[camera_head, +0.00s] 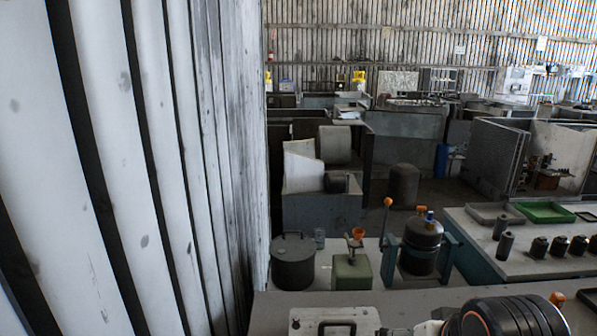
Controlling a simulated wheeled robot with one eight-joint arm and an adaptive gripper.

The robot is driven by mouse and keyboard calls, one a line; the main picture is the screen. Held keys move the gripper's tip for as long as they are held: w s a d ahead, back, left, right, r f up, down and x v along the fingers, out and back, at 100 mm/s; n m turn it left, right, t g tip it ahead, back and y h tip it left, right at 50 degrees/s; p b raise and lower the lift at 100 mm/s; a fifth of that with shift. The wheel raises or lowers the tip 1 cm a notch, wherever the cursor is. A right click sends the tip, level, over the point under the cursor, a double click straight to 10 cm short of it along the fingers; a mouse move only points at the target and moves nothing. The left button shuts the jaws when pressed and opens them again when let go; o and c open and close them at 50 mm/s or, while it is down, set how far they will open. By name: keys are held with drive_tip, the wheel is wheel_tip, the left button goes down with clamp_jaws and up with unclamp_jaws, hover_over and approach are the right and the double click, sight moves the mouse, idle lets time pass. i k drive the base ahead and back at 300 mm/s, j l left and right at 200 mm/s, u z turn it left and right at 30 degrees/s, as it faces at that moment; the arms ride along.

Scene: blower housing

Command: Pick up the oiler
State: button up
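A squat green-grey can (351,271) with a small orange cup on top stands upright on the pale bench, near the lower middle of the head view. It may be the oiler, but I cannot tell for certain. A dark lidded pot (293,265) stands to its left, with a small clear glass (319,238) between and behind them. A dark rounded vessel (422,246) with orange and blue fittings stands to its right in a teal frame. Nothing visible holds the can.
A corrugated wall fills the left side. A grey ledge (450,297) crosses the front. On the right, a bench holds several dark cylinders, a grey tray (494,213) and a green tray (545,212). Cabinets and machinery stand behind.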

sight(557, 298)
drive_tip(key=z, duration=1.35)
drive_tip(key=i+l+u, duration=0.1)
drive_tip(key=l, duration=0.2)
drive_tip(key=i+l+u, duration=0.15)
drive_tip(key=l, duration=0.2)
drive_tip(key=i+l+u, duration=0.2)
drive_tip(key=l, duration=0.5)
drive_tip(key=i+l+u, duration=0.15)
drive_tip(key=i+l, duration=0.1)
drive_tip(key=l, duration=0.1)
